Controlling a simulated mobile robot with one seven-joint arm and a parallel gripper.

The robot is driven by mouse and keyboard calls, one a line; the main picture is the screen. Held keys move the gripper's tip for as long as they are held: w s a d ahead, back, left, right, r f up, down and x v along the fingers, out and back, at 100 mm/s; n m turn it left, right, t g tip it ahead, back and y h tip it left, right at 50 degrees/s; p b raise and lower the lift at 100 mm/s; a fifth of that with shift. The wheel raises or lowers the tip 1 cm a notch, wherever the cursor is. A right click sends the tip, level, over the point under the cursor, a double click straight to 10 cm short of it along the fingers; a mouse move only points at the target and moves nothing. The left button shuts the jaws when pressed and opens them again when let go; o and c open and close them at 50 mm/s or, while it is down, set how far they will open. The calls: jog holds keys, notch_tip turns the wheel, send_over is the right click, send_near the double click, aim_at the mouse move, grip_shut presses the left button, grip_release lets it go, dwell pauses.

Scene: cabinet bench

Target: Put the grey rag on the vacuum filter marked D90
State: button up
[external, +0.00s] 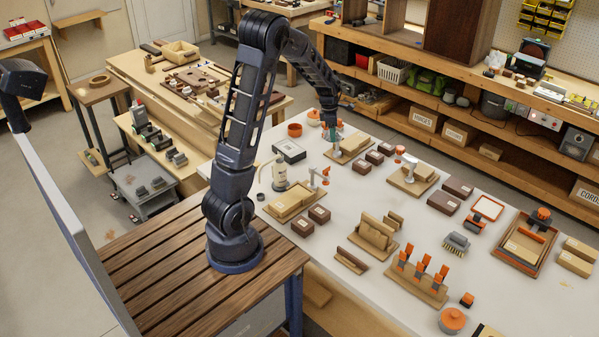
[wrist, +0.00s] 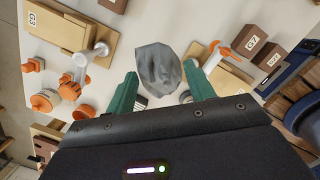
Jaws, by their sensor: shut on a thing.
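The grey rag (wrist: 157,70) is a crumpled grey lump in the wrist view. My gripper (wrist: 161,88) is shut on it, with one green finger at each side. In the external view my gripper (external: 335,132) is over the far left part of the white table, above a tan board (external: 348,152). The rag is too small to make out there. I cannot read a D90 mark in either view, so I cannot tell which thing is the vacuum filter.
In the wrist view, a tan board marked G3 (wrist: 72,30) and orange and white fittings (wrist: 75,85) lie at left. A brown block marked G7 (wrist: 250,42) is at right. Wooden blocks, boards and orange-topped parts crowd the white table (external: 395,210), with bare gaps between them.

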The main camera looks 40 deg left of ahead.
jog(key=w+a+r+n, duration=0.15)
jog(key=a+n, duration=0.25)
jog(key=a, duration=0.8)
jog(key=n+y, duration=0.1)
jog(key=n, duration=0.5)
send_over(289, 147)
jog(key=shift+t, duration=0.4)
jog(key=f, duration=1.9)
jog(key=shift+s, duration=0.2)
jog(key=o, duration=0.9)
jog(key=shift+f, duration=0.1)
jog(key=shift+o, duration=0.2)
